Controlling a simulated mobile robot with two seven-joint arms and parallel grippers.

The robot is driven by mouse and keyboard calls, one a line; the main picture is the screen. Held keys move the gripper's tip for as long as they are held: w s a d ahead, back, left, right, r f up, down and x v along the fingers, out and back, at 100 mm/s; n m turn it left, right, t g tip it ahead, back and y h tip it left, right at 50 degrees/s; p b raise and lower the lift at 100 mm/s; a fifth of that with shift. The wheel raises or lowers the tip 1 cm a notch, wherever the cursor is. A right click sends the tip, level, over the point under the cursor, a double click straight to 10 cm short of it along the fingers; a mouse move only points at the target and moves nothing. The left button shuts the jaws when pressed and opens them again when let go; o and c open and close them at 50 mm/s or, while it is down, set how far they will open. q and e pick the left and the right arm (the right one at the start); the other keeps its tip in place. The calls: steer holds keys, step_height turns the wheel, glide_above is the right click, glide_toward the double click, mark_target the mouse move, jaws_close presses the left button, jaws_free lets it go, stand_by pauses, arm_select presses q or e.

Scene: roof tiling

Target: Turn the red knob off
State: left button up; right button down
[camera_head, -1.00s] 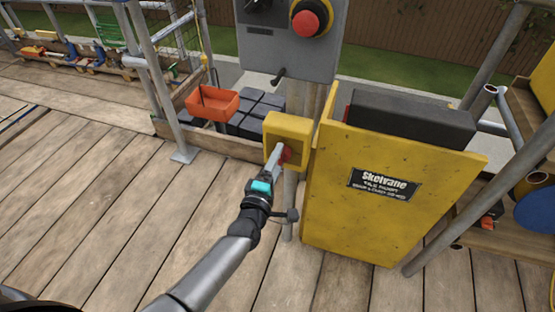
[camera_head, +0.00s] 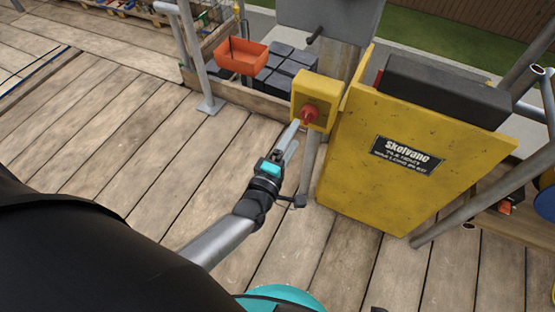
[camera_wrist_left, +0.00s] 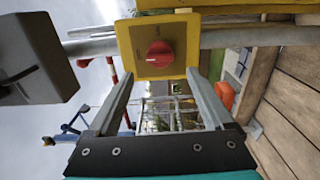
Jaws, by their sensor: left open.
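The red knob (camera_head: 309,113) sits on the front of a yellow box (camera_head: 328,88) fixed to a grey post beside a yellow panel. In the left wrist view the red knob (camera_wrist_left: 160,54) is round, with a white mark at its left side, on the yellow box face (camera_wrist_left: 128,36). My left gripper (camera_head: 293,131) is open just in front of and slightly below the knob in the head view. In the left wrist view its two fingers (camera_wrist_left: 157,82) stand apart, pointing at the box, with nothing between them. My right gripper is not in view.
A grey control box (camera_head: 330,16) is above the yellow box. An orange tray (camera_head: 241,57) and dark blocks (camera_head: 285,66) are behind. The plank floor (camera_head: 120,130) at left is clear.

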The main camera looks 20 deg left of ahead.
arm_select(q)
steer(key=s+p, duration=0.1)
steer(key=s, duration=0.7)
steer(key=shift+a, duration=0.15)
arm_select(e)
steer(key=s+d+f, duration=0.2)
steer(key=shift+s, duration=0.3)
arm_select(q)
steer(key=shift+s+f, duration=0.1)
